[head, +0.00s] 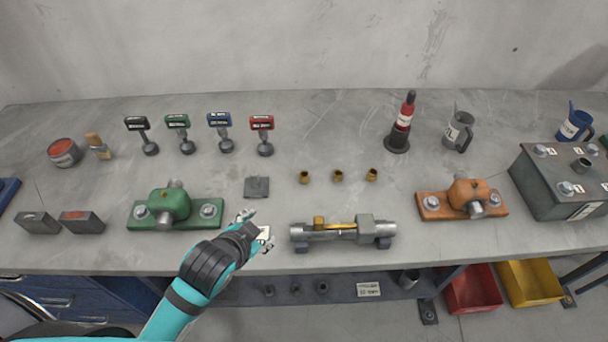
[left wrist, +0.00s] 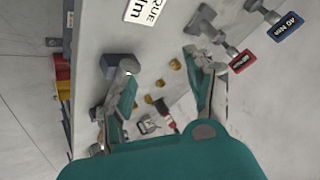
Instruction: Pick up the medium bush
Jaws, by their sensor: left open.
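Three small brass bushes stand in a row on the bench behind the grey shaft assembly: a left bush (head: 304,176), a middle bush (head: 338,175) and a right bush (head: 372,174). Their sizes look close, and I cannot tell for sure which is the medium one. My left gripper (head: 257,229) is open and empty near the bench's front edge, left of the shaft assembly and apart from the bushes. In the left wrist view the gripper (left wrist: 160,60) has its fingers spread, with the bushes (left wrist: 175,64) showing farther off between them. My right gripper is not in view.
The shaft assembly (head: 343,231) lies right of my gripper. A green bearing block (head: 172,206) stands to the left, an orange one (head: 462,198) to the right. A small grey plate (head: 257,187) sits left of the bushes. Torque tools (head: 262,124) stand behind. Bench around the bushes is clear.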

